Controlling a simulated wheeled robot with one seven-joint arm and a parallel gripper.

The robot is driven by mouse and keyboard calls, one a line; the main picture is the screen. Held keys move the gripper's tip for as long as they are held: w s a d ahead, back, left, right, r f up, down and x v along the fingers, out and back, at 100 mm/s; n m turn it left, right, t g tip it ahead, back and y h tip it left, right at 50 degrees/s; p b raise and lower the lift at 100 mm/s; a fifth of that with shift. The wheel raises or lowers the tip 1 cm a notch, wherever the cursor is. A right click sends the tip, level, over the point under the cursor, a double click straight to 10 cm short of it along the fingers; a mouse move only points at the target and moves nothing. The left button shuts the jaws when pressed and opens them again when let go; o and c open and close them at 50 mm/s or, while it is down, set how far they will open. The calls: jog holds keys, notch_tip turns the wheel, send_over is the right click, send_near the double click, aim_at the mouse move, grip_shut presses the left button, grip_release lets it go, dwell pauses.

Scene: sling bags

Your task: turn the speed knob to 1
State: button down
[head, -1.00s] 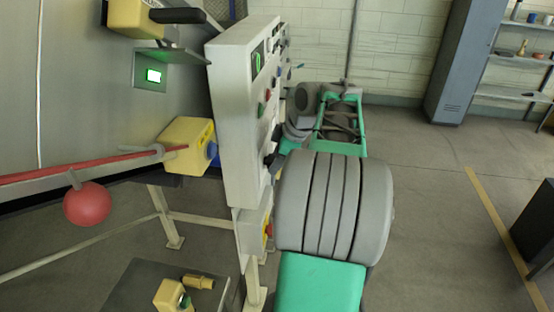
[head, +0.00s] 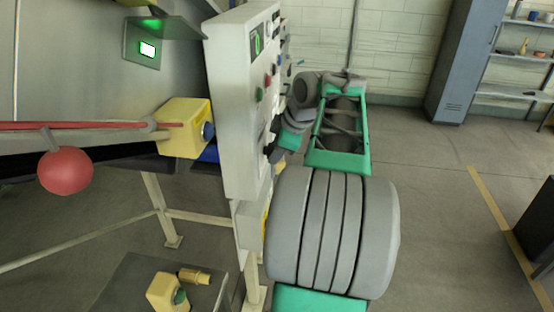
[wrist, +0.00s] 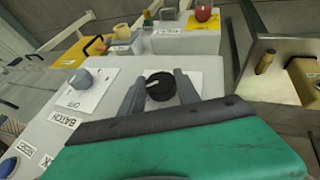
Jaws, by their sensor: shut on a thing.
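In the wrist view, a round black knob (wrist: 160,86) with a small white mark stands on a white plate on the grey control panel (wrist: 120,145). My gripper (wrist: 160,90) is shut on this black knob, with one dark finger on each side. A label by the knob is too small to read, so I cannot tell its setting. A grey knob (wrist: 80,79) on another white plate is to its left. In the head view the panel (head: 232,110) is seen nearly edge-on, and my arm hides much of the contact.
A red knob (wrist: 203,13) on a yellow plate is beyond, in the wrist view.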

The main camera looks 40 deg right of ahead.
jog(key=n+t+h+b, duration=0.1)
jog(key=t+h+b, duration=0.1)
jog(key=b, duration=0.9)
jog(key=t+h+b, duration=0.2)
jog(key=b, duration=1)
jog(key=f+n+t+h+b, duration=0.1)
jog(key=t+h+b, duration=0.2)
jog(key=b, duration=0.9)
jog(key=shift+s+a+n, duration=0.2)
jog(key=shift+a+n, duration=0.1)
jog(key=shift+r, duration=0.1)
jog(key=c, duration=0.9)
grip_release()
